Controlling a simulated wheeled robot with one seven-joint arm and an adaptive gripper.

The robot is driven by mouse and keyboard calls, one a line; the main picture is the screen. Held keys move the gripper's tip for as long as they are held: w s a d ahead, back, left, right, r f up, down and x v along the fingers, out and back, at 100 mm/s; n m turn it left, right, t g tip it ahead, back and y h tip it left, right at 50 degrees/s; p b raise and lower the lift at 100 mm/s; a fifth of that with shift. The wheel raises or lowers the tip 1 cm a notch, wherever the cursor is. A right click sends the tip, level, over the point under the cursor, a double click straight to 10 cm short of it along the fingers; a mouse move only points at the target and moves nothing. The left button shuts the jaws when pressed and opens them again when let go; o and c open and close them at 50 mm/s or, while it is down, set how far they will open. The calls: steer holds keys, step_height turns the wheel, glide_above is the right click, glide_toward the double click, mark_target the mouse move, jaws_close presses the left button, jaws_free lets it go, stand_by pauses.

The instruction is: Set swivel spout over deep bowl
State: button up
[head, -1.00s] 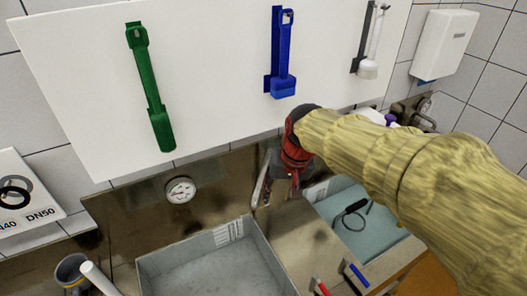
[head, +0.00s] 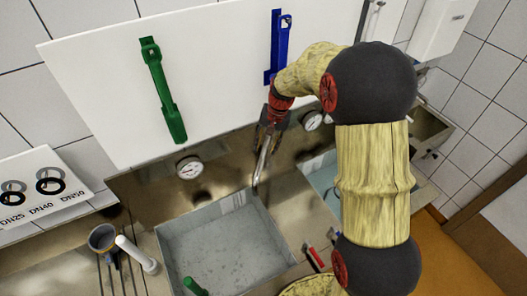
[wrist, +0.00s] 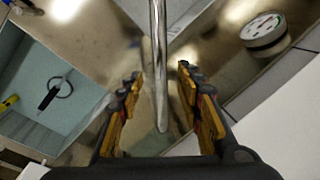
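The swivel spout (head: 264,158) is a thin metal tube, with its lower end near the back right corner of the left basin. The left basin (head: 188,222) is grey and wide; the right basin (head: 322,177) is teal and partly hidden by my arm. I cannot tell for sure which is the deep bowl. My gripper (head: 270,128) is at the spout, in front of the back wall. In the wrist view, the spout (wrist: 158,60) runs between the fingers of my gripper (wrist: 160,72), with a visible gap on both sides. The fingers look open.
A white board with a green tool (head: 162,90) and a blue tool (head: 281,45) hangs above. Round gauges (head: 189,167) sit on the metal backsplash. A red handle (head: 315,259) is at the front.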

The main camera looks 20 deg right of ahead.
mark_target(263, 155)
steer(key=f, duration=0.3)
steer(key=a+f, duration=0.1)
steer(key=shift+w+f, duration=0.25)
steer(key=shift+f, duration=0.15)
steer(key=c, duration=0.4)
jaws_close()
